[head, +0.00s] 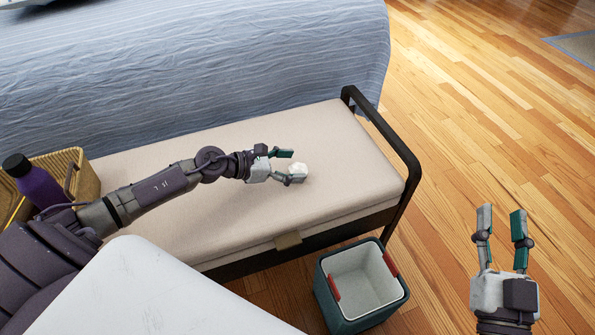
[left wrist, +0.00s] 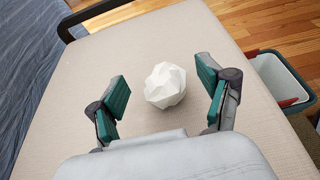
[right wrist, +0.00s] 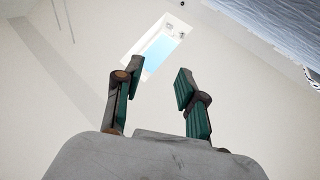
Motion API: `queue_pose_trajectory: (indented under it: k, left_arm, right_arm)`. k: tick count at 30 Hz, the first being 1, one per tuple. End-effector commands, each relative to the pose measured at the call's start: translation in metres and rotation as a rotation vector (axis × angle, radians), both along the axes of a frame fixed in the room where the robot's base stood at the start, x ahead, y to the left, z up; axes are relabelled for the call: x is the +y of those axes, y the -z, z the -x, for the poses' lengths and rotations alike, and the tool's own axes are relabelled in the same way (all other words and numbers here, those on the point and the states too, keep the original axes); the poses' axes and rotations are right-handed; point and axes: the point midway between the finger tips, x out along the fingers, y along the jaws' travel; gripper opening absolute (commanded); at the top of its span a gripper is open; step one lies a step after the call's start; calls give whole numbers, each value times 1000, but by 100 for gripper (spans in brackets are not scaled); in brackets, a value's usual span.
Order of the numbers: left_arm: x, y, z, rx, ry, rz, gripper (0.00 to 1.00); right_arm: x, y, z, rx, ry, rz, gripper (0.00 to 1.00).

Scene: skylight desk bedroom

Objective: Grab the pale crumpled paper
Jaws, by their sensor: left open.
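The pale crumpled paper (head: 299,170) is a small white faceted ball on the beige bench cushion. In the left wrist view the paper (left wrist: 165,86) lies between and slightly ahead of the two open fingers, with a gap on each side. My left gripper (head: 289,166) is open and reaches over the cushion, its fingertips beside the paper. My right gripper (head: 502,213) is open and empty above the wood floor at the right. In the right wrist view its fingers (right wrist: 156,88) point up toward the ceiling.
The bench cushion (head: 235,205) has a black metal end rail (head: 395,144) at its right. A teal bin (head: 362,285) with a white inside and red handles stands on the floor before the bench. A wicker basket (head: 85,180) and purple bottle (head: 36,184) are at the left. A blue bed (head: 200,65) is behind.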

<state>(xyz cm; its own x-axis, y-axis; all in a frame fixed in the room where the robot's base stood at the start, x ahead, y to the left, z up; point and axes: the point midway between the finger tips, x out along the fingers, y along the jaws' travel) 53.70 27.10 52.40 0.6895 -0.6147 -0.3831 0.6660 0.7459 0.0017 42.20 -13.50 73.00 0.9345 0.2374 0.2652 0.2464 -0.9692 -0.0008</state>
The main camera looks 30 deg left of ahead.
Motion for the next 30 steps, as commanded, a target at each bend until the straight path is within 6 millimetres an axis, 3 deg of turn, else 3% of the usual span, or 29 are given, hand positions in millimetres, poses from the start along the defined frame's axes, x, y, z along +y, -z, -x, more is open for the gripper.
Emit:
queue_pose_trajectory:
  k: [6, 15, 21, 30]
  left_arm:
    - [-20, 14, -21, -2, -2, 4, 78]
    - [-23, 17, -25, 0, -1, 1, 78]
    - [-23, 17, -25, 0, -1, 1, 51]
    - [-23, 16, -25, 0, -1, 1, 50]
  right_arm:
    - [2, -21, 7, -137, -9, -38, 40]
    - [2, -26, 9, -161, -10, -44, 40]
    - [2, -26, 9, -160, -10, -44, 40]
    - [2, -26, 9, -159, -9, -44, 40]
